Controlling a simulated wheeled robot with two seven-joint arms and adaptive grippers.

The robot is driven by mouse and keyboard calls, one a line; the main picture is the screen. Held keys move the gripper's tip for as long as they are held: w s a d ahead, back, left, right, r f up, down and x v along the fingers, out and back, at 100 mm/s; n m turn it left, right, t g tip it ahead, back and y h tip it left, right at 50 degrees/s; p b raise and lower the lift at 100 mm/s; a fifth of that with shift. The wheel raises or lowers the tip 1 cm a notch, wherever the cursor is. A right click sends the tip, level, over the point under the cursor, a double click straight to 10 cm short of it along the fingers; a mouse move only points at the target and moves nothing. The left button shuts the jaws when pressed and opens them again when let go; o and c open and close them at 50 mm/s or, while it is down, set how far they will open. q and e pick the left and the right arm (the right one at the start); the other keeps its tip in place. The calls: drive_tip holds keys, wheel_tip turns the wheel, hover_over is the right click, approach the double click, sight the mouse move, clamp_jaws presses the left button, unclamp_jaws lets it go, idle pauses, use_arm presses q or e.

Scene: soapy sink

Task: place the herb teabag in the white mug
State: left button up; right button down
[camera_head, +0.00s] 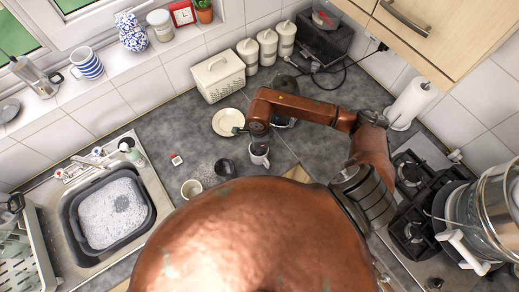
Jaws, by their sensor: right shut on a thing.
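The white mug (261,161) stands on the grey counter, right of the middle. My right arm reaches across from the right, and its dark gripper (258,146) points down at the mug's mouth. The fingers are small and dark here. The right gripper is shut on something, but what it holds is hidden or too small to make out. I cannot tell whether the fingers are inside the rim or above it. A small red and white packet (176,159) lies on the counter to the left. My left gripper is not in view.
The sink holds a grey soapy basin (73,210). A black hob (412,178) is at right. Bare counter lies around the packet.

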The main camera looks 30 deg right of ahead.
drive_tip(key=shift+f, duration=0.25)
drive_tip(key=c, duration=2.4)
unclamp_jaws()
drive_tip(key=shift+r, duration=0.1)
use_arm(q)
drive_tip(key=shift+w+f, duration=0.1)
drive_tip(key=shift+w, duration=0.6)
use_arm(e)
drive_tip(key=shift+r, duration=0.1)
drive_tip(key=shift+w+r, duration=0.1)
drive_tip(key=shift+r, duration=0.15)
wheel_tip(320, 180, up, 10)
drive_tip(key=b, duration=0.2)
drive_tip(key=shift+r+b, duration=0.25)
drive_tip(key=shift+b, duration=0.05)
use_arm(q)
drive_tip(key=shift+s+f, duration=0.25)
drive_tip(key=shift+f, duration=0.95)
use_arm(e)
drive_tip(key=shift+r, duration=0.6)
drive_tip(key=shift+d, duration=0.1)
